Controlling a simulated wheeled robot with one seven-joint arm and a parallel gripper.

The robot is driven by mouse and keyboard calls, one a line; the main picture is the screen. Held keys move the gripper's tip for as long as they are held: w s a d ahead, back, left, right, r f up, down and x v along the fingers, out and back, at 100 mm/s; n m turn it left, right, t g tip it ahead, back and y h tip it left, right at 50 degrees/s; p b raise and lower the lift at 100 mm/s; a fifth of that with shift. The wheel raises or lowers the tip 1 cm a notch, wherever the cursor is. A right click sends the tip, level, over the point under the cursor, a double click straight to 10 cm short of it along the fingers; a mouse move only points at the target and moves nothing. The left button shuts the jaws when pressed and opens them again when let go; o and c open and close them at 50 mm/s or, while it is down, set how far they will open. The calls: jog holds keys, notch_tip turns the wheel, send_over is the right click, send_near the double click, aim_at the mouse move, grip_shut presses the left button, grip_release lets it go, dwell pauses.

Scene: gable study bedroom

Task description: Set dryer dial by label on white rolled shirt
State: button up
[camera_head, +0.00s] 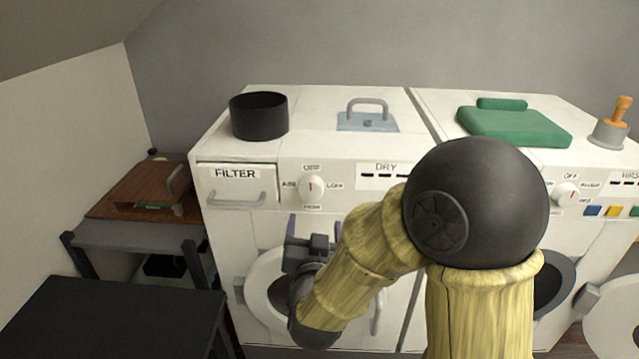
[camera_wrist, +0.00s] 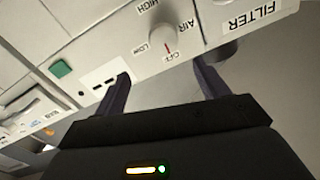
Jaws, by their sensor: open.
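The dryer dial (camera_head: 311,187) is a round white knob with a red mark on the dryer's front panel. The labels OFF, AIR, LOW and HIGH surround it. The dial also shows upside down in the wrist view (camera_wrist: 166,41), with its red mark toward OFF. My gripper (camera_head: 309,225) is below the dial, its fingers pointing up. In the wrist view my gripper (camera_wrist: 161,69) has its fingers spread apart, with nothing between them. The fingertips are near the panel, apart from the dial as far as I can tell. I see no white rolled shirt.
A black pot (camera_head: 259,116) and a blue plate with a grey handle (camera_head: 367,120) are on the dryer top. A green folded cloth (camera_head: 515,125) lies on the washer. A FILTER drawer (camera_head: 236,184) is left of the dial. A dark table (camera_head: 110,320) stands at front left.

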aim_at(314, 192)
jog(key=w+p, duration=0.1)
jog(key=w, duration=0.3)
jog(key=w+a+p, duration=0.1)
jog(key=w+p, duration=0.1)
jog(key=w, duration=0.2)
jog(key=w+p, duration=0.1)
jog(key=w, duration=0.3)
jog(key=shift+a+p, duration=0.15)
jog(key=shift+p, duration=0.2)
jog(key=shift+d, duration=0.25)
jog(key=shift+c, duration=0.2)
jog(key=shift+s+a, duration=0.2)
jog(key=shift+a, duration=0.3)
jog(key=c, duration=0.9)
jog(key=shift+w+d+f, duration=0.1)
jog(key=shift+d+f, duration=0.05)
jog(key=shift+d, duration=0.25)
jog(key=shift+a, duration=0.25)
jog(key=shift+d+b, duration=0.1)
jog(key=shift+b, duration=0.25)
